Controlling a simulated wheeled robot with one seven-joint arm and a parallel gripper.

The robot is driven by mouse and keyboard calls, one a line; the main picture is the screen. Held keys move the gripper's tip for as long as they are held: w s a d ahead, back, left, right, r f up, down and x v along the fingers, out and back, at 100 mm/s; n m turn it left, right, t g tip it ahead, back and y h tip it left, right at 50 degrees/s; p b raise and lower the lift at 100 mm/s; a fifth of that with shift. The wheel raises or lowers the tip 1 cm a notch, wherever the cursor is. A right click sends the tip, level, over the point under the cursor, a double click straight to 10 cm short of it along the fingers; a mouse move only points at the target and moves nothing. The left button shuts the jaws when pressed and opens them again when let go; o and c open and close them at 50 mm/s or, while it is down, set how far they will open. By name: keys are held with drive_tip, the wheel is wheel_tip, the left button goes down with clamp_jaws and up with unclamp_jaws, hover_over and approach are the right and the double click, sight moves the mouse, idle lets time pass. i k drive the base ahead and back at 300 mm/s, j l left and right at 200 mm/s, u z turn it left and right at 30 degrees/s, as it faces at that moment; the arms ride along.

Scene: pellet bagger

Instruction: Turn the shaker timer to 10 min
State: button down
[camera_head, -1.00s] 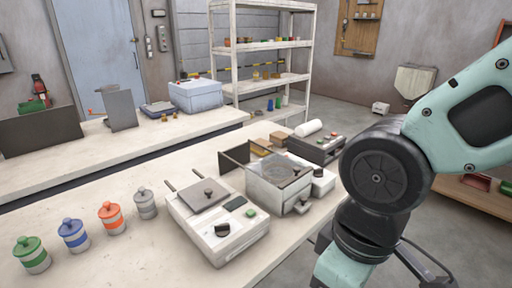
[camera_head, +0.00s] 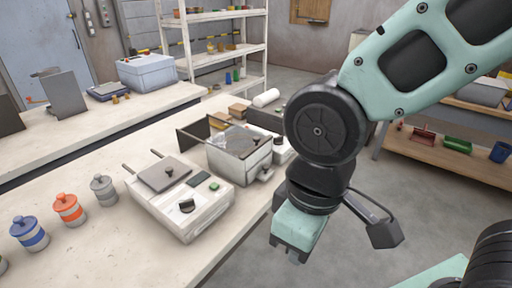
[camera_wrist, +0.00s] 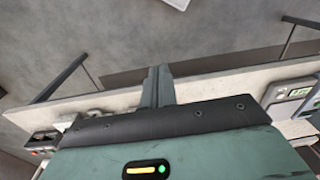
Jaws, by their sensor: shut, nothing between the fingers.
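A white machine (camera_head: 165,214) with a flat grey lid, a black knob (camera_head: 187,206) and a green button stands near the bench's front edge. Behind it to the right is a grey metal box (camera_head: 233,165) with a clear round top and a small dark knob (camera_head: 265,174) low on its front. Dial marks are too small to read, so I cannot tell which knob is the shaker timer. My gripper (camera_head: 290,257) hangs in front of the bench, to the right of both, touching neither. In the wrist view its fingers (camera_wrist: 157,86) are shut and empty.
Blue, orange and grey lidded pots (camera_head: 67,209) stand at the bench's left. A dark panel (camera_head: 194,137) stands behind the metal box. A white shelf (camera_head: 218,48) is at the back. A wooden table (camera_head: 445,157) with coloured bins is at right. The floor between is clear.

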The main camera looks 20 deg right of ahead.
sight(278, 140)
drive_tip(key=i+j+z, duration=0.7)
drive_tip(key=i+j, duration=0.15)
